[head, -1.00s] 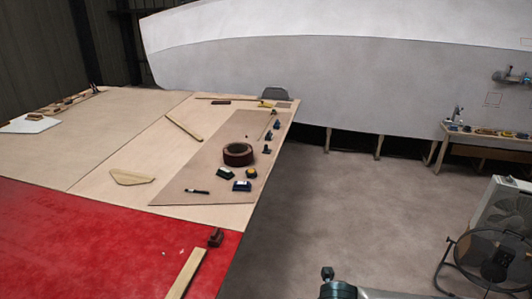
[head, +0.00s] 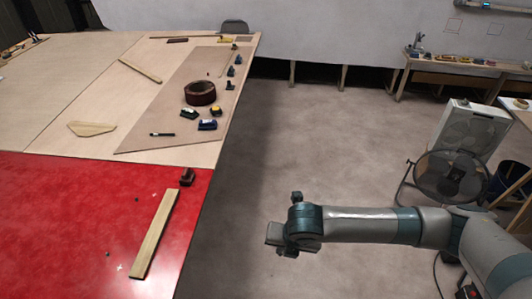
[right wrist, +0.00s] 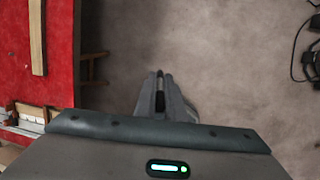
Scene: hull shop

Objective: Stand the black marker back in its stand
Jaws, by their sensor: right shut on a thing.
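My right gripper (right wrist: 160,88) is shut on a slim black thing (right wrist: 160,101) that looks like the black marker. It is mostly hidden between the fingers. In the head view the right gripper (head: 274,236) hangs over the open floor, to the right of the red table top. The held thing is not clear there. A dark slim pen-like thing (head: 162,134) with a pale part lies flat on the brown board. I cannot make out the marker's stand for sure among the small dark items near the board's right edge. My left gripper is not in view.
On the brown board (head: 150,146) are a dark red tape roll (head: 200,93) and several small items. The red table top (head: 70,220) carries a wooden strip (head: 155,233) and a small dark brown block (head: 187,177). A fan (head: 450,176) stands at right. The floor between is clear.

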